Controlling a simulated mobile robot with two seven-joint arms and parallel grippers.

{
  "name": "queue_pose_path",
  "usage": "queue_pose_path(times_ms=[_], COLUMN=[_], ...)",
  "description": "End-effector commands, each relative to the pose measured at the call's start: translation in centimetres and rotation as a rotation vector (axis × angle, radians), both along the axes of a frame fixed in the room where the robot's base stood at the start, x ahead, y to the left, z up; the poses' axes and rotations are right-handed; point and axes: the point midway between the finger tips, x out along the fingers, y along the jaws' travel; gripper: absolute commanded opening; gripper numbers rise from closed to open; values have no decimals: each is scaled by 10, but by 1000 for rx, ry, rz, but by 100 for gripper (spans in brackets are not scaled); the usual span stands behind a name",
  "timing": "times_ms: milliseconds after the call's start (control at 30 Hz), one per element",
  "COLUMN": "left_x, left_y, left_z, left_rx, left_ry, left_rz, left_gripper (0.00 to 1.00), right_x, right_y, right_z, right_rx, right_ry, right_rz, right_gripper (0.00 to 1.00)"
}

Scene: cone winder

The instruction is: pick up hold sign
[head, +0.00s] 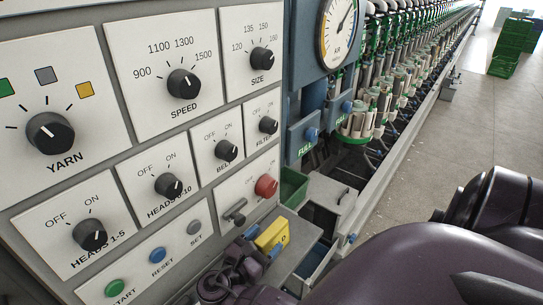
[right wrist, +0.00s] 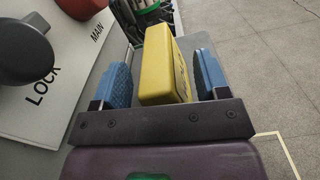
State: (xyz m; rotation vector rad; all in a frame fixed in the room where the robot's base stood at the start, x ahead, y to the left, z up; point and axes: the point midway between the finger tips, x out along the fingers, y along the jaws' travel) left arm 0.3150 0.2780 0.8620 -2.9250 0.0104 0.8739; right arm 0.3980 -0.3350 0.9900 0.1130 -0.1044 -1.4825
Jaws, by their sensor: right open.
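The hold sign (head: 271,235) is a yellow block standing on a grey ledge below the control panel. In the right wrist view the yellow sign (right wrist: 158,62) stands between the two blue finger pads of my right gripper (right wrist: 163,72). Narrow gaps show on both sides of it, so the jaws are open around it. In the head view my right gripper (head: 264,242) reaches the sign from below, and its blue pads flank the yellow block. The sign's lower part is partly hidden by the gripper. My left gripper is not in view.
The panel's red MAIN knob (head: 266,186) and grey LOCK handle (head: 235,211) are close to the left of the sign. A green bin (head: 293,188) and an open grey box (head: 325,205) lie behind it. Open floor (head: 440,130) is at the right.

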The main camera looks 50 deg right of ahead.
Motion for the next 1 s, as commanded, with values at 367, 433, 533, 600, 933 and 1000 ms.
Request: queue_pose_path(times_ms=[367, 433, 533, 600, 933, 1000], left_x=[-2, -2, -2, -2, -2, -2], left_y=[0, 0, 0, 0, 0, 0], left_z=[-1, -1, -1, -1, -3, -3], left_rx=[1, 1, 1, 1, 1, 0], left_ry=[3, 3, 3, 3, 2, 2], left_rz=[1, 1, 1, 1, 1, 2], left_gripper=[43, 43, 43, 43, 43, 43], right_x=[0, 0, 0, 0, 0, -13], right_y=[0, 0, 0, 0, 1, -1], right_z=[0, 0, 0, 0, 16, 14], right_rx=[0, 0, 0, 0, 3, 1], right_ry=[0, 0, 0, 0, -4, 1], right_rz=[0, 0, 0, 0, -2, -2], right_gripper=[31, 20, 14, 14, 14, 14])
